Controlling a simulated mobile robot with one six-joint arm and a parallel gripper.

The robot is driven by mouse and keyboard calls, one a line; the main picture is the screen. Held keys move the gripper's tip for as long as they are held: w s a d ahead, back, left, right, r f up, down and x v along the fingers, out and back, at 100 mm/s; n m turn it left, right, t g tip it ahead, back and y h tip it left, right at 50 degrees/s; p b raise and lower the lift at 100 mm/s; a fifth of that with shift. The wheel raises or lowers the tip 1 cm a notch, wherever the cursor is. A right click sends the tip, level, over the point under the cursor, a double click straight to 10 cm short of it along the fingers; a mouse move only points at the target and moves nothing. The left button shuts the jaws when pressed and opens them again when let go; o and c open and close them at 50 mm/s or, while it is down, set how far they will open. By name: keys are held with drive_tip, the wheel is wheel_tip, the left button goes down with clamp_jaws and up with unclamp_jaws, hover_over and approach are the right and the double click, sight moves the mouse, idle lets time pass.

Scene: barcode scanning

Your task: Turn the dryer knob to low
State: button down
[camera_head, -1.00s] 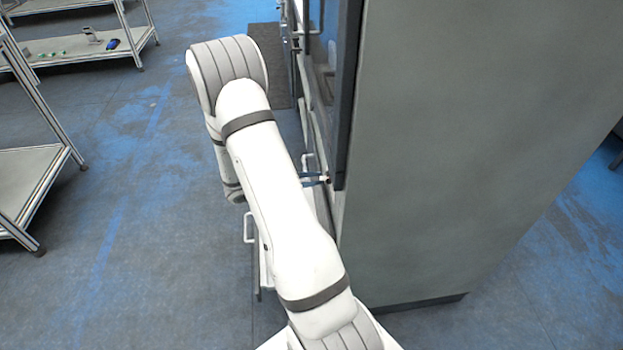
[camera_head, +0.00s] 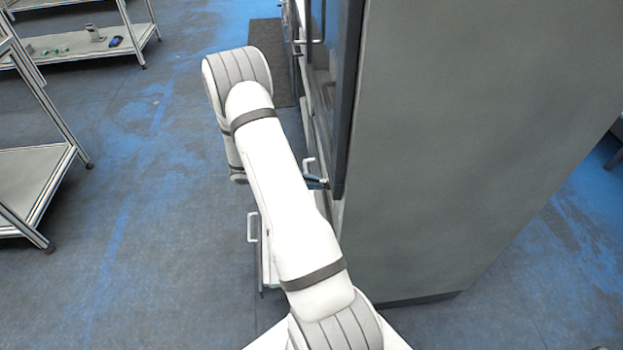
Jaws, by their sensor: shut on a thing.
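The dryer seems to be the tall grey cabinet (camera_head: 470,140) on the right, its dark-framed front (camera_head: 348,100) seen nearly edge-on. My white arm crosses the middle of the view and hides much of the lower front. The dark fingers of my gripper (camera_head: 317,182) show just past the arm, at the lower edge of the dark frame. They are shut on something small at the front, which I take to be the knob. The knob itself and its setting cannot be made out.
A white handle (camera_head: 309,166) stands just beside my gripper, and another (camera_head: 252,227) is lower, left of my arm. Metal shelf racks (camera_head: 30,185) stand at the left, one holding small items (camera_head: 95,34). The floor between is clear.

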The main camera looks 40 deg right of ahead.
drive_tip(key=n+g, duration=0.1)
drive_tip(key=n, duration=0.1)
drive_tip(key=n+g+y+p, duration=0.1)
drive_tip(key=n, duration=0.1)
drive_tip(key=w+n+g+p, duration=0.1)
drive_tip(key=shift+d+n+g+y, duration=0.3)
drive_tip(key=shift+d+n, duration=0.1)
idle(0.4)
drive_tip(key=c, duration=1.5)
unclamp_jaws()
drive_tip(key=shift+f, duration=0.15)
drive_tip(key=shift+a, duration=0.1)
drive_tip(key=v, duration=0.7)
drive_tip(key=shift+w+a+b, duration=0.2)
drive_tip(key=shift+w+b, duration=0.1)
drive_tip(key=shift+b, duration=0.1)
